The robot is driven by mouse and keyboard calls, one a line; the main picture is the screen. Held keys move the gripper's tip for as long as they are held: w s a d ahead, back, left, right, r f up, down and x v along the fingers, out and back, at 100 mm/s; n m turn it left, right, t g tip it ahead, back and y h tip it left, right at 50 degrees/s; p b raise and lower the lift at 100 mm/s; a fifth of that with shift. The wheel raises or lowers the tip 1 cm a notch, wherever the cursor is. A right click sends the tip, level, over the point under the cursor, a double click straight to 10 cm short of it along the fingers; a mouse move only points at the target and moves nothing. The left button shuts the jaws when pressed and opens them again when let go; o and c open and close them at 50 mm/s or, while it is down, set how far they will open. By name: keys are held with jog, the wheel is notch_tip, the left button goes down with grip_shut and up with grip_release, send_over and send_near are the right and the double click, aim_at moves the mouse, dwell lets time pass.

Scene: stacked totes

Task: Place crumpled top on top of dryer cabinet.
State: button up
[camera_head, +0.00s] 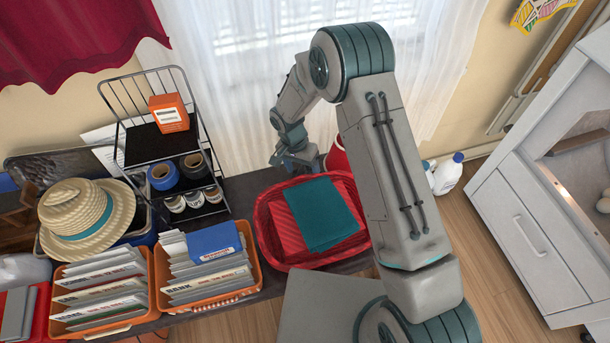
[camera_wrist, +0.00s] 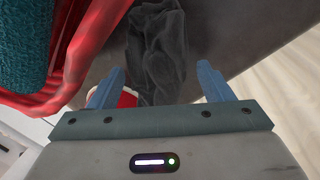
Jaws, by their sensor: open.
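A dark grey crumpled cloth, which looks like the crumpled top (camera_wrist: 158,48), lies on a dark surface in the wrist view. My gripper (camera_wrist: 158,85) is open, with one blue finger on each side of the cloth's near part. I cannot tell whether the fingers touch it. In the head view my gripper (camera_head: 289,163) is behind the red basket, pointing down, and the cloth cannot be made out there. A pale grey cabinet (camera_head: 520,235) with a drawer and an open, lit compartment stands at the right; it may be the dryer cabinet.
A red basket (camera_head: 266,235) holding folded red and teal cloths sits close to my gripper. A red container (camera_head: 338,157) stands behind it. Orange file bins (camera_head: 105,320), a straw hat (camera_head: 78,218) and a black wire rack (camera_head: 150,150) fill the left. White bottles (camera_head: 447,174) stand near the cabinet.

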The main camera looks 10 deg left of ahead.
jog(key=shift+d+f, duration=0.2)
jog(key=shift+f, duration=0.8)
jog(key=c, duration=0.9)
jog(key=shift+r, duration=0.2)
